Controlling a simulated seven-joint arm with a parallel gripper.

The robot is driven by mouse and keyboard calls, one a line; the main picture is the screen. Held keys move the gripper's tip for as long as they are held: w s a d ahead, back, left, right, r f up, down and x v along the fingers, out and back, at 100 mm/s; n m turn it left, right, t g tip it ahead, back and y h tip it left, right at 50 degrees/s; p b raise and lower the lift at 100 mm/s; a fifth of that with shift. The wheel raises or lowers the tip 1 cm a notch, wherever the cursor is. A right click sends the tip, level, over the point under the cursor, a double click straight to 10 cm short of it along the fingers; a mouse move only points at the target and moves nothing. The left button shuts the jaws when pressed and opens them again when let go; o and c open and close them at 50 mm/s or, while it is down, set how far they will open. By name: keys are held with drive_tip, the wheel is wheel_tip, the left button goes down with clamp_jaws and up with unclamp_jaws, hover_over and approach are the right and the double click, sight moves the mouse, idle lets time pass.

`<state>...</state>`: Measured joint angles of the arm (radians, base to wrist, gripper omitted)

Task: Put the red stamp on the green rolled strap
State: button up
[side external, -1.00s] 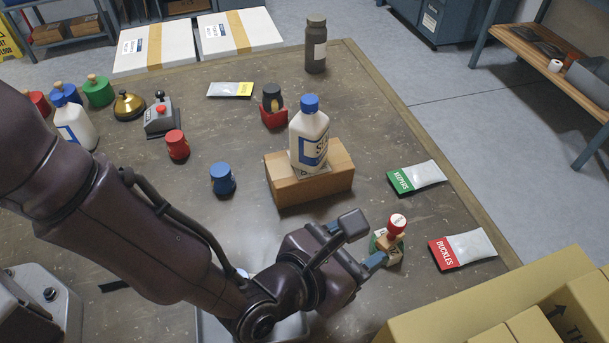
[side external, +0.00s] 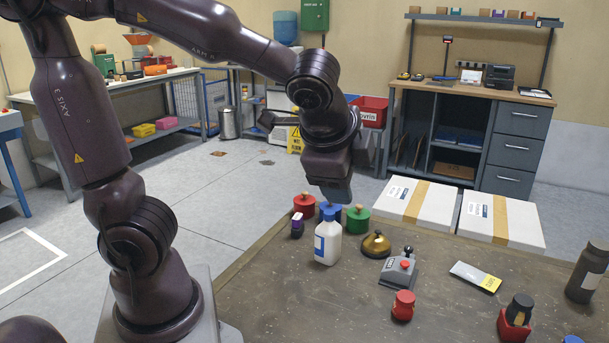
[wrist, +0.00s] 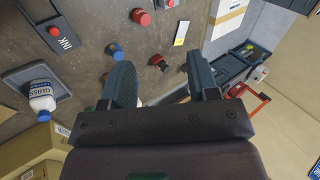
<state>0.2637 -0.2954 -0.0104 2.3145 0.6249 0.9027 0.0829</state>
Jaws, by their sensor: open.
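My gripper (wrist: 160,64) is open in the wrist view, its two fingers apart with nothing held between them. In the side external view it hangs high (side external: 328,185), and its fingertips cannot be made out there. A red squat piece with a wooden knob (side external: 304,206) stands at the table's far left, and a green one (side external: 358,219) stands to its right. I cannot tell whether either is the red stamp or the green rolled strap. A small red cylinder (side external: 403,305) stands nearer.
A white bottle (side external: 328,244), a brass bell (side external: 376,244) and a grey device with a red button (side external: 399,270) stand close together. A yellow-ended packet (side external: 475,277) lies to the right. A labelled bottle (wrist: 42,99) shows at left in the wrist view.

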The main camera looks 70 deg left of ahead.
drive_tip(key=s+r+n+h, duration=0.1)
drive_tip(key=s+n+h, duration=0.3)
drive_tip(key=s+n, duration=0.4)
drive_tip(key=shift+s+d+r+t+h, duration=0.2)
drive_tip(key=shift+t+h, duration=0.1)
drive_tip(key=shift+t, duration=0.1)
